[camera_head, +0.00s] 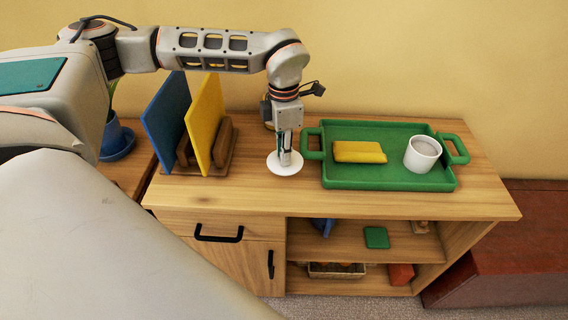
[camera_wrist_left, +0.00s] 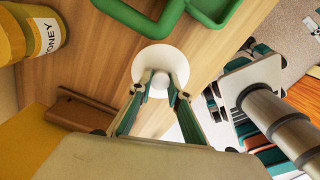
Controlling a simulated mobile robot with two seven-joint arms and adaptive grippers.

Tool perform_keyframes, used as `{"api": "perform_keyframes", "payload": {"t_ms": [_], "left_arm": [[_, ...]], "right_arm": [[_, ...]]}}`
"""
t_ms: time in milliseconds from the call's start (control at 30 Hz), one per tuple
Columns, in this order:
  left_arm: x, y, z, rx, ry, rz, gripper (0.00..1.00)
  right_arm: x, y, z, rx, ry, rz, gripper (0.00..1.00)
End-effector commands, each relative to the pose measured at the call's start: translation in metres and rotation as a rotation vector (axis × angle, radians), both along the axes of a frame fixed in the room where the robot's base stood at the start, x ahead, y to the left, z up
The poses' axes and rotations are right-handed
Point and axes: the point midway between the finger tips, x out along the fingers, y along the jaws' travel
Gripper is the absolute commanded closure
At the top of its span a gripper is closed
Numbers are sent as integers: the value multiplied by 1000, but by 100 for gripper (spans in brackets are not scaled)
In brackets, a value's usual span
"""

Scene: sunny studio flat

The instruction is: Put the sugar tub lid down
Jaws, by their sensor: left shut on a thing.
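The sugar tub lid is a white round disc (camera_head: 275,168) with a knob, and it also shows in the wrist view (camera_wrist_left: 150,60). My left gripper (camera_head: 286,157) points down at it from above. Its fingers (camera_wrist_left: 158,88) are shut on the lid's knob. The lid is level, at or just above the wooden top left of the green tray; I cannot tell whether it touches. A white round tub (camera_head: 423,154), open at the top with pale contents, stands in the right part of the tray.
The green tray (camera_head: 390,182) also holds a yellow block-like item (camera_head: 360,152). Left of the lid, a rack holds a blue board (camera_head: 165,120) and a yellow board (camera_head: 206,120). A honey jar (camera_wrist_left: 38,35) stands behind. Bare wooden top (camera_head: 250,198) lies in front.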

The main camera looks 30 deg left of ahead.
Motion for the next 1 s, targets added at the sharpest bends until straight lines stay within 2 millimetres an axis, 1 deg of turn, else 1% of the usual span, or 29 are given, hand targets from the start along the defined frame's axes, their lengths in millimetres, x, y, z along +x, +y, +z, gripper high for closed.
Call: {"api": "perform_keyframes", "payload": {"t_ms": [167,300,400,667,800,833,867,900,1000], "left_arm": [[0,0,-11,1,1,0,100],[0,0,-32,1,2,1,100],[0,0,-43,0,1,0,100],[0,0,-45,0,-1,0,100],[0,0,-48,-1,-1,0,100],[0,0,-48,0,-1,0,77],[0,0,-48,0,-1,0,69],[0,0,-48,0,-1,0,66],[0,0,-48,0,-1,0,66]], "right_arm": [[0,0,-1,0,1,0,78],[-1,0,-3,0,2,1,78],[-1,0,-4,0,3,0,78],[-2,0,-5,-1,4,0,78],[-2,0,-5,-1,5,0,78],[-2,0,-5,-1,5,0,78],[-2,0,-5,-1,5,0,78],[-2,0,-5,-1,5,0,78],[-2,0,-5,-1,5,0,78]]}}
